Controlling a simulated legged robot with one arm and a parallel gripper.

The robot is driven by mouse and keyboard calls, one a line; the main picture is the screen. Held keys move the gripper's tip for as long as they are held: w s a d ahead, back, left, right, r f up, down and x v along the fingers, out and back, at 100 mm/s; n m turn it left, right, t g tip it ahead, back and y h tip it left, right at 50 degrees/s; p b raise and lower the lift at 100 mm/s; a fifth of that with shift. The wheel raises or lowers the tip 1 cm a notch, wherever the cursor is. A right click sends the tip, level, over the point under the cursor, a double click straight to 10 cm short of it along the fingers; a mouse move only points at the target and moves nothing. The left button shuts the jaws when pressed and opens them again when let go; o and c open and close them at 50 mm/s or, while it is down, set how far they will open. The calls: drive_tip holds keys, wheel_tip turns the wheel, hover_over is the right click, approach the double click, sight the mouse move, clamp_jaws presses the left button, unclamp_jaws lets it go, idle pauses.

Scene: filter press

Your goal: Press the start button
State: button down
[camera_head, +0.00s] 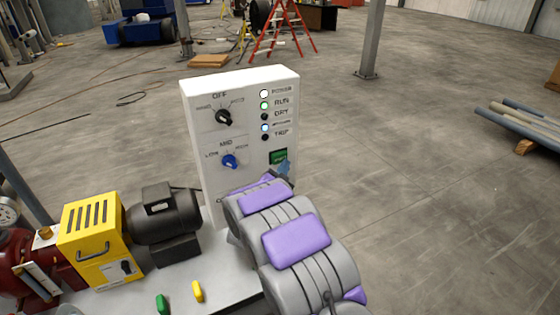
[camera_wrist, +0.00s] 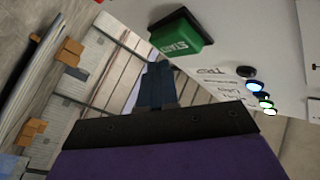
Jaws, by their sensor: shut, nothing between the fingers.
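The green start button (camera_head: 278,156) is on the lower right of the white control panel's front (camera_head: 235,180). In the wrist view it is a green block (camera_wrist: 182,36) with white lettering, standing out from the panel. My gripper (camera_head: 285,168) is just below and right of the button in the head view, mostly hidden behind my grey and purple arm. In the wrist view my gripper's dark blue fingers (camera_wrist: 160,82) are together and empty, with their tips close below the button. I cannot tell whether they touch it.
The panel also has a black knob (camera_head: 224,117), a blue knob (camera_head: 229,161) and a column of indicator lights (camera_head: 264,106). A yellow box (camera_head: 92,240) and a dark motor (camera_head: 166,215) stand to the left. Open floor lies right of the panel.

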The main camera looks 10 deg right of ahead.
drive_tip(key=s, duration=0.1)
drive_tip(key=s+d+b, duration=0.1)
drive_tip(key=s, duration=0.1)
drive_tip(key=s+b, duration=0.1)
drive_tip(key=shift+s+d, duration=0.25)
drive_tip(key=shift+s, duration=0.1)
idle(0.3)
idle(0.5)
